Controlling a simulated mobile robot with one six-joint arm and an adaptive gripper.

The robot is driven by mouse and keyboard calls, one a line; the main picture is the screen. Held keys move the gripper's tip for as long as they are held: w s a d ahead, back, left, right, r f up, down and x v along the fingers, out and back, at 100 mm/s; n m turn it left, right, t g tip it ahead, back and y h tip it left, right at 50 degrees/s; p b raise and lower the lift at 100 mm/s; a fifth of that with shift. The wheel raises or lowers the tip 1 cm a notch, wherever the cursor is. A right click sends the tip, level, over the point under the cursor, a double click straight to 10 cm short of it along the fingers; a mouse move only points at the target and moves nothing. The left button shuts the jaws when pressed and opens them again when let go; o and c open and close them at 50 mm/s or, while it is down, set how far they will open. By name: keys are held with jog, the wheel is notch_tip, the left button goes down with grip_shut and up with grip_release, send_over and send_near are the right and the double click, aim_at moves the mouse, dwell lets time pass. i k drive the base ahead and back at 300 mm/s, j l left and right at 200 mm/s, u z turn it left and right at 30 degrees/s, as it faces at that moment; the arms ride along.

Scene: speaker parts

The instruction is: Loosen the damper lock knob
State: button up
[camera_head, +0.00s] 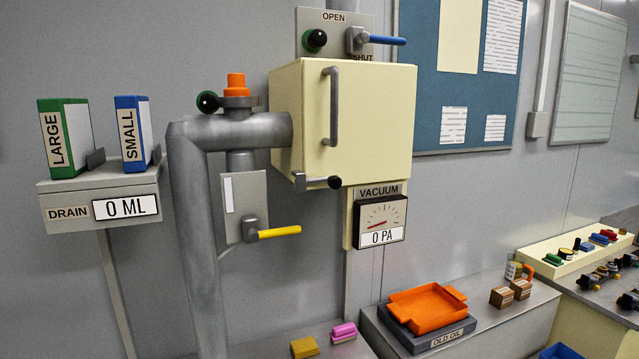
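No label in view reads "damper lock", so I cannot tell for sure which knob it is. A round dark green knob (315,40) sits on a grey plate (340,17) marked OPEN and SHUT. A blue lever (386,40) on the same plate points right, close above the word SHUT. Another dark green round knob (208,102) sticks out left of a grey fitting on the pipe, beside an orange cap (236,86). My gripper is not in view.
A cream cabinet (370,135) with a grey handle juts out below the plate. A thick grey pipe (190,200) and a yellow lever (275,232) stand left. A vacuum gauge (380,216) reads 0 PA. An orange tray (428,306) sits on a low bench at right.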

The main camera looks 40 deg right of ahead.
aim_at(318, 38)
jog(key=k+j+z, duration=0.35)
jog(key=j+z, duration=0.15)
jog(key=k+j+z, duration=0.45)
